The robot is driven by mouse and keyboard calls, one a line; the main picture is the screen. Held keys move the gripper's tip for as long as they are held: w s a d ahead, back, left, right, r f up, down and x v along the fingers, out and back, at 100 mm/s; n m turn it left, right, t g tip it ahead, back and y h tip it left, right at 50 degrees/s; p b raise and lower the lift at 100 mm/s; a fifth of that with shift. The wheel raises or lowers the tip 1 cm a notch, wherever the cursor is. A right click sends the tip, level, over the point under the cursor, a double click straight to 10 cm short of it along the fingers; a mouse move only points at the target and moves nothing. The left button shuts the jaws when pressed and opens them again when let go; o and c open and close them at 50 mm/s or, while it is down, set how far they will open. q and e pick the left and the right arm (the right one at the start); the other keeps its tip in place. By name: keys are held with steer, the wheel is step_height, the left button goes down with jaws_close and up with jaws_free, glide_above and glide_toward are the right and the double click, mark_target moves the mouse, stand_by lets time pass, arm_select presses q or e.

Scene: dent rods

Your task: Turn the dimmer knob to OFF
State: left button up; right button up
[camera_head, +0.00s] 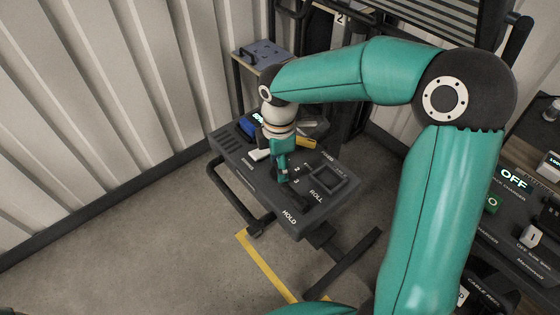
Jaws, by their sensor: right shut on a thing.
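My right gripper (283,174) reaches down from the teal arm onto a dark grey control panel (262,187). It is shut on a small dark control on the panel's top, beside the printed numbers 2 and 3. The fingers hide most of that control, so its shape and setting cannot be told. The words ROLL and HOLD are printed nearby. I cannot make out a knob labelled as a dimmer. A lit OFF sign (513,180) stands on another console at the right. My left gripper is not in view.
The panel also carries a square framed part (338,181), a blue item (249,124) and a white block (259,155). A grey-blue box (262,55) is behind. The right console (510,215) has switches. Open floor with a yellow line (262,262) lies in front.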

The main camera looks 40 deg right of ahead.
steer(key=shift+w+r, duration=0.1)
steer(key=shift+r, duration=0.05)
stand_by(0.3)
steer(key=o, duration=1.2)
steer(key=shift+c, duration=0.2)
step_height(320, 180, up, 12)
